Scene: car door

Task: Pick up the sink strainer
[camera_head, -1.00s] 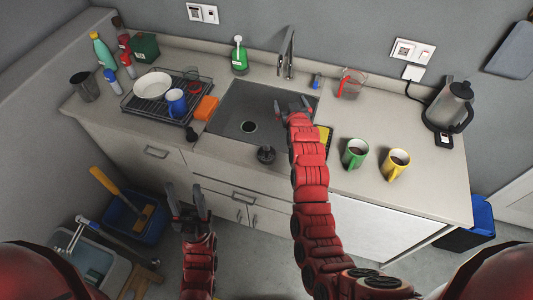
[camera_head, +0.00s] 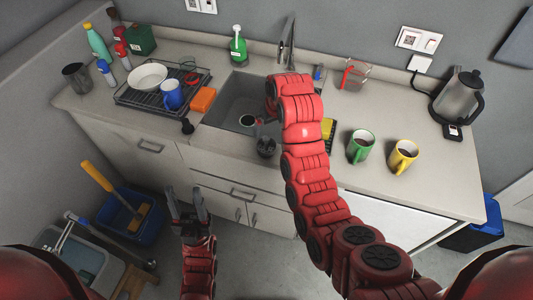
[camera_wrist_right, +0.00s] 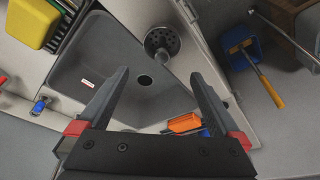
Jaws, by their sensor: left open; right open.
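The sink strainer (camera_head: 266,147) is a dark round piece standing on the counter at the sink's front edge. In the right wrist view the strainer (camera_wrist_right: 162,42) shows its perforated face, just beyond the fingertips. My right gripper (camera_wrist_right: 158,73) is open and empty over the sink, with the strainer apart from its fingers. In the head view that gripper is mostly hidden behind its red wrist. The grey sink (camera_head: 235,95) has a round drain hole. My left gripper (camera_head: 185,195) is open and empty in front of the cabinets, low and away from the counter.
A green mug (camera_head: 360,148) and a yellow mug (camera_head: 402,157) stand right of the sink. A yellow and black sponge holder (camera_head: 328,130) is beside my right arm. An orange sponge (camera_head: 203,99) and a dish rack (camera_head: 135,97) are to the left. The faucet (camera_head: 288,45) rises behind.

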